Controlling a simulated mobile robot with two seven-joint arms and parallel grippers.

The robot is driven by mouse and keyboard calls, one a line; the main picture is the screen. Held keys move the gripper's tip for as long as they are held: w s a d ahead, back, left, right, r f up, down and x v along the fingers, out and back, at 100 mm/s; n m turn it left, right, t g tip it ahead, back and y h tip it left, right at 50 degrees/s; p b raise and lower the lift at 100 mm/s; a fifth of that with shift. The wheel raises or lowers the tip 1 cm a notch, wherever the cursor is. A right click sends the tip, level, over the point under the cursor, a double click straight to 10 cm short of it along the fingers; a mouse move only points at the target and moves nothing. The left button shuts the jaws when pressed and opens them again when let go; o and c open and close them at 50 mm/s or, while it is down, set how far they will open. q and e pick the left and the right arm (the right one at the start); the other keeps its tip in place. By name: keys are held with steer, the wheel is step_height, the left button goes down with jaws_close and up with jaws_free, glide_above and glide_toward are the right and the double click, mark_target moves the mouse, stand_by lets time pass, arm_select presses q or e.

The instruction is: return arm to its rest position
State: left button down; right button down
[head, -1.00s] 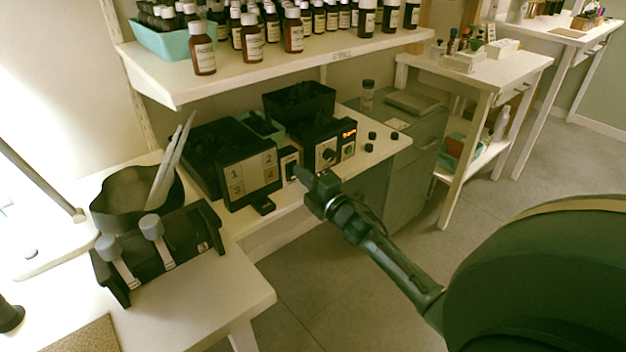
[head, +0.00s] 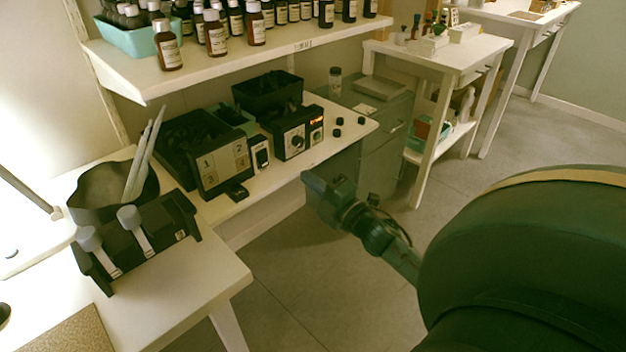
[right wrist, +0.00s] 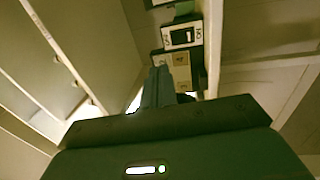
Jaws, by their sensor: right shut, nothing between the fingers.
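My right gripper (head: 310,181) is dark green and reaches in from the lower right in the head view. It is shut and empty, over open floor just in front of the bench edge, clear of the devices. In the right wrist view its closed fingers (right wrist: 158,88) stand together at the middle, with a numbered panel (right wrist: 178,68) beyond them. My left gripper is not in the head view.
A white bench (head: 228,207) carries a numbered box (head: 222,168), a device with an orange display (head: 296,141) and several black caps. A shelf (head: 200,68) of brown bottles hangs above. A black rack (head: 140,245) stands front left. Floor (head: 300,290) is clear between the benches.

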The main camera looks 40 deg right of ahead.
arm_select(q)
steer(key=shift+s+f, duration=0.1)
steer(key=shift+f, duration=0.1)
arm_select(e)
steer(key=shift+s, duration=0.15)
